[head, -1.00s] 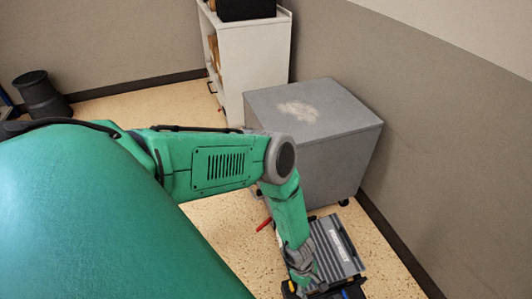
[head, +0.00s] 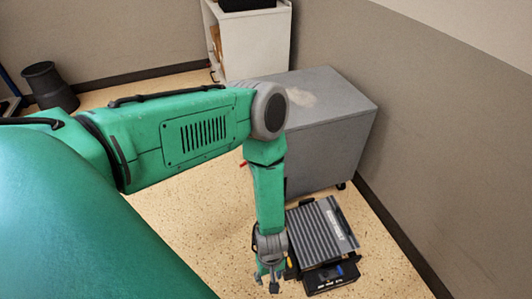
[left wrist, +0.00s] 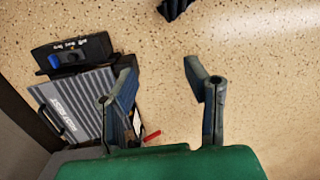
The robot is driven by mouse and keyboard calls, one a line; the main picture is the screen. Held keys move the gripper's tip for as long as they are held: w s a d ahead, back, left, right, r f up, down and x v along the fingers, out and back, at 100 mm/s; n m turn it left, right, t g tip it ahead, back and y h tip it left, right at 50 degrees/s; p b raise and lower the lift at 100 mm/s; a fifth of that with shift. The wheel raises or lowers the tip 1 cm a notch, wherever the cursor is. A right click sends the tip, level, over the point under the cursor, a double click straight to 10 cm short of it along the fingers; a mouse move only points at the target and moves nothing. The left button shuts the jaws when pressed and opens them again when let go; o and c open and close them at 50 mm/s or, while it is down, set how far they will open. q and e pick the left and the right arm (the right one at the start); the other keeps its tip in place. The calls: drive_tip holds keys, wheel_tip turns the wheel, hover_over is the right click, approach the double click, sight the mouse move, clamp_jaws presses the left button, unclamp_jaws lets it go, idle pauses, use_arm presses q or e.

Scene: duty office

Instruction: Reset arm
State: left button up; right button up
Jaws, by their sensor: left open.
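My left arm (head: 200,140) is green and reaches in from the left, bent down at a grey joint. My left gripper (head: 268,284) hangs pointing down at the left side of a grey ridged case (head: 322,232) on the floor. In the left wrist view the two fingers of the left gripper (left wrist: 160,80) are spread apart with only bare speckled floor between them. The case (left wrist: 78,110) lies beside the left finger there. My right gripper is not in view.
A black box-like part (head: 331,275) sits at the near end of the case. A grey wheeled cabinet (head: 325,135) stands behind it against the wall. A white shelf (head: 255,45) and a dark bin (head: 48,88) are farther back.

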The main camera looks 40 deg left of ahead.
use_arm(q)
drive_tip(key=shift+s+a, duration=0.1)
drive_tip(key=shift+a, duration=0.3)
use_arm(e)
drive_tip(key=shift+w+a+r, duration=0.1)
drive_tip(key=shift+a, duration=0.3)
use_arm(q)
drive_tip(key=shift+d, duration=0.1)
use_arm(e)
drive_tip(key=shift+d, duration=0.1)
use_arm(q)
drive_tip(key=s+a+r+m+p, duration=0.1)
drive_tip(key=s+a+r+m, duration=0.1)
drive_tip(key=r, duration=0.5)
drive_tip(key=s+a+r+m+t+p, duration=0.1)
drive_tip(key=s+a+r+m, duration=0.1)
drive_tip(key=s+r+m, duration=0.2)
drive_tip(key=s+a+r+m+p, duration=0.1)
drive_tip(key=s+a+r+m, duration=0.1)
drive_tip(key=r+m, duration=0.4)
wheel_tip(320, 180, up, 5)
drive_tip(key=shift+s+a+r+t+y, duration=0.2)
drive_tip(key=shift+s+a+t+y, duration=0.15)
drive_tip(key=shift+s, duration=0.25)
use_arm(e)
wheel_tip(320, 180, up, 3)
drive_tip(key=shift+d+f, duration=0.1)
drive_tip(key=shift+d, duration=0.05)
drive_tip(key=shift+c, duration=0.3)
